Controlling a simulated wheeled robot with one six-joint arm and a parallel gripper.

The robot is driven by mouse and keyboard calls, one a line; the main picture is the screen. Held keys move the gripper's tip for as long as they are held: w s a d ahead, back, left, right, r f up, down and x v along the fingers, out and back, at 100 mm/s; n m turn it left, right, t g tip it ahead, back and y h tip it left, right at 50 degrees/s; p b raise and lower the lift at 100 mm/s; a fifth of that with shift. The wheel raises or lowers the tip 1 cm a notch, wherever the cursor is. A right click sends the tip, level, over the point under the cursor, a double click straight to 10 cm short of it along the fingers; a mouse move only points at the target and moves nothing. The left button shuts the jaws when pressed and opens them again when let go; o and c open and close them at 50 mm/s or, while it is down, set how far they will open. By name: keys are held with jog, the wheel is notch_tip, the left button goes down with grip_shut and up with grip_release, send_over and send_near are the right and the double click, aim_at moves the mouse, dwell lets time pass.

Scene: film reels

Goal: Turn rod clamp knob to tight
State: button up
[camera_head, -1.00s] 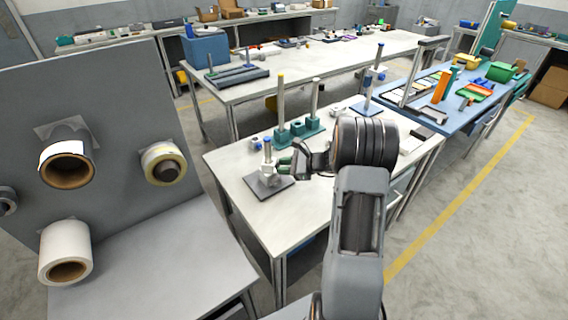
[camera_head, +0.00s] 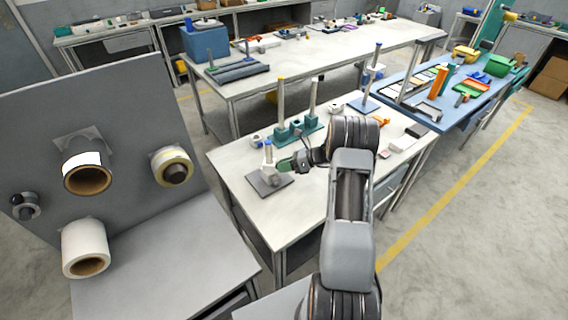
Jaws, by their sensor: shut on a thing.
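The rod clamp (camera_head: 268,158) is a small pale grey block with a blue top. It stands upright on a dark square base plate (camera_head: 262,187) at the near left part of the white table. My gripper (camera_head: 285,164), with green at its finger end, reaches in from the right against the clamp's side. It is shut on the clamp's knob, which is mostly hidden by the fingers. The knob's turn angle is too small to read.
Behind the clamp is a teal stand (camera_head: 298,129) with two tall rods. Another rod stand (camera_head: 366,103) is farther back. A dark panel with tape rolls (camera_head: 86,180) rises at the left. The table front (camera_head: 290,215) is clear.

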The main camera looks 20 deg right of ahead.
dwell(0.5)
jog(key=o, duration=0.7)
jog(key=shift+c, duration=0.2)
jog(key=b+v, duration=0.2)
jog(key=v, duration=1.1)
jog(key=shift+d, duration=0.4)
jog(key=shift+r, duration=0.1)
